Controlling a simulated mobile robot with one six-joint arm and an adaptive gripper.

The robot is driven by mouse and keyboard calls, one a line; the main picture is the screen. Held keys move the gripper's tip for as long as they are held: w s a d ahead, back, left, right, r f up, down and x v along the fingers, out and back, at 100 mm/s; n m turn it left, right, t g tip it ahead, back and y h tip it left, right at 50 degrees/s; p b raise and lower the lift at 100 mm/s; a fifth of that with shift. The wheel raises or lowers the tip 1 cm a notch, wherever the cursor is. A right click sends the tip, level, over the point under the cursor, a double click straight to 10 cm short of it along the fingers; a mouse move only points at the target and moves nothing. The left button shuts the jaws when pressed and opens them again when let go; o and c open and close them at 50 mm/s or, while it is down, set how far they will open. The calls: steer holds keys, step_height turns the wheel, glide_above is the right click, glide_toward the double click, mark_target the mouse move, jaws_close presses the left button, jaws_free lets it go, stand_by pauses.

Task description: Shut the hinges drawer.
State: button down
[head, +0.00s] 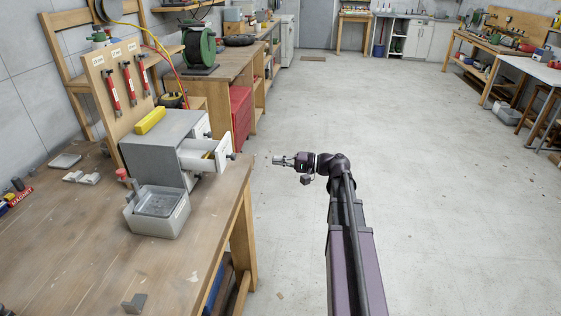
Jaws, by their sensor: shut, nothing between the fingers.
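A small grey drawer cabinet (150,152) stands on the wooden workbench at the left in the head view. One light drawer (200,155) is pulled out of its right side, with a dark knob at its front. Its label is too small to read, so I cannot tell whether it is the hinges drawer. My gripper (277,160) is shut and empty. It points left, a short way to the right of the drawer front, over the floor beyond the bench edge and apart from the drawer.
A grey bin (158,212) sits on the bench in front of the cabinet. A yellow object (150,121) lies on the cabinet top. A tool board (110,75) with red-handled tools stands behind. The bench edge (243,182) runs beside my gripper. The floor (430,190) to the right is open.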

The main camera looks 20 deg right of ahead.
steer(key=x, duration=1.1)
steer(key=shift+w+a, duration=0.25)
steer(key=shift+a, duration=0.1)
